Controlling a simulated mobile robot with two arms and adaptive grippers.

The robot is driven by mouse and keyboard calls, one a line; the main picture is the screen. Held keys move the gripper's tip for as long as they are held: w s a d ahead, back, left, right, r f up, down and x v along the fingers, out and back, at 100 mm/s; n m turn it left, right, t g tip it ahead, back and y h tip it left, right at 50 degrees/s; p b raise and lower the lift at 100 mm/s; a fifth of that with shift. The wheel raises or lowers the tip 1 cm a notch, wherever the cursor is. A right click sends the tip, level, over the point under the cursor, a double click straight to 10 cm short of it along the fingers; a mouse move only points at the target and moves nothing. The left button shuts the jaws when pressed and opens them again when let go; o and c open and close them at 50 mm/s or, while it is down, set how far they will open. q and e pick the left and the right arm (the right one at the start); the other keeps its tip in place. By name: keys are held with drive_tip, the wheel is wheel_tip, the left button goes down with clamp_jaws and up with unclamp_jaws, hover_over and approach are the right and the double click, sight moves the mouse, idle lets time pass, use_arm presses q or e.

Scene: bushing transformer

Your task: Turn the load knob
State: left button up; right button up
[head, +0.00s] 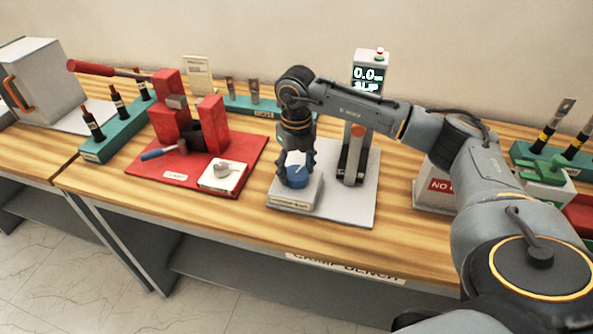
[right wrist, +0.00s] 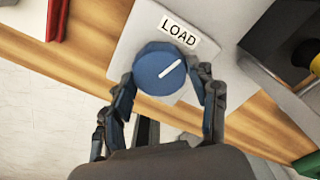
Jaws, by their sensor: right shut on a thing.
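The load knob (head: 297,179) is round and blue. It sits on top of a small pale box (head: 292,201) on a light grey plate. In the right wrist view the knob (right wrist: 160,68) has a white pointer line aimed to the upper right. A LOAD label (right wrist: 180,31) lies beside it. My right gripper (head: 297,170) points down over the knob. In the right wrist view its fingers (right wrist: 166,82) are shut on the knob from both sides. A display (head: 369,80) behind reads 0.0 and SLIP. My left gripper is not in view.
Left of the plate is a red base (head: 250,157) with a red press and a white box with a grey knob (head: 222,171). A grey and orange upright (head: 353,160) stands close right of my gripper. A teal rack (head: 120,138) is farther left. Bare wooden bench (head: 215,208) lies in front.

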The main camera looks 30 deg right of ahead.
sight(296, 173)
drive_tip(key=shift+m, duration=1)
drive_tip(key=o, duration=1.2)
drive_tip(key=shift+c, duration=0.2)
drive_tip(key=shift+r, duration=0.1)
wheel_tip(296, 173, up, 12)
